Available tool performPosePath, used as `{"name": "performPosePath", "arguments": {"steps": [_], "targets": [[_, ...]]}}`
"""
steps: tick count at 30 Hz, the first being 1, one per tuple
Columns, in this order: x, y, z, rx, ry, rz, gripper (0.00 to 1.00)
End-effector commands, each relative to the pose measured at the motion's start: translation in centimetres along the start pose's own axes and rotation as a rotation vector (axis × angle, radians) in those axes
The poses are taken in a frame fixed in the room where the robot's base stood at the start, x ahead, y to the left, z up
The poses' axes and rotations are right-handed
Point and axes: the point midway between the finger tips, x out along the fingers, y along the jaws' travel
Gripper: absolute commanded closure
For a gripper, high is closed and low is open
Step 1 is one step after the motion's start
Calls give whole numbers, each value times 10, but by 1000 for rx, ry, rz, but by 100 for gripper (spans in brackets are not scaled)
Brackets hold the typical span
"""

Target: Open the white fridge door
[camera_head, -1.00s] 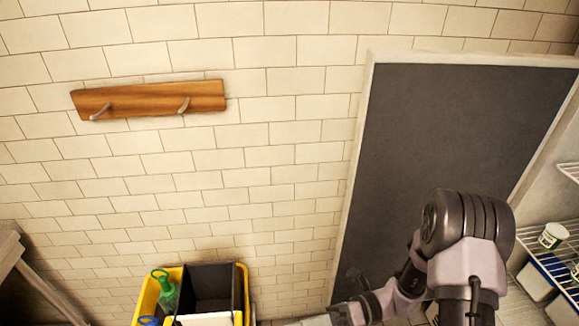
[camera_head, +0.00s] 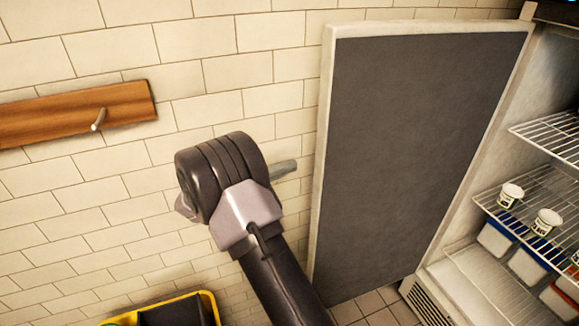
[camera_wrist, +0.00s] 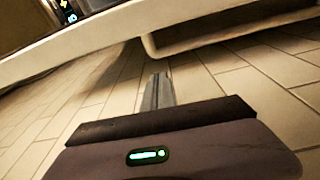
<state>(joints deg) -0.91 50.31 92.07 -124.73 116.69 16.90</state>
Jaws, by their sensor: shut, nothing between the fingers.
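The white fridge door (camera_head: 415,150) stands wide open in the head view, its dark grey inner panel facing me and its pale rim around it. The open fridge (camera_head: 470,215) is at the right, with its inside showing. My gripper (camera_wrist: 158,80) is shut and empty in the wrist view. In that view a long pale edge (camera_wrist: 90,40), which looks like the door's, crosses the top, with a pale handle-like bar (camera_wrist: 225,30) beyond my fingertips. The fingertips look apart from it. In the head view my arm is left of the door, in front of the wall.
Wire shelves (camera_head: 535,195) in the fridge hold small cups (camera_head: 511,194) and several tubs (camera_head: 497,238). A wooden hook rail (camera_head: 60,114) hangs on the tiled wall. A yellow and black cart (camera_head: 185,308) stands at the bottom, left of my arm.

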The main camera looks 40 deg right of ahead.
Motion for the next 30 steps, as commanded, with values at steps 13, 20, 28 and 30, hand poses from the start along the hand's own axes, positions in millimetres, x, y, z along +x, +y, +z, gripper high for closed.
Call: {"name": "performPosePath", "arguments": {"steps": [13, 20, 28, 30], "targets": [[76, -2, 1, -1, -3, -2, 100], [81, -1, 1, -1, -1, -2, 100], [81, -1, 1, -2, -2, -2, 100], [81, -1, 1, -2, -2, -2, 100]]}}
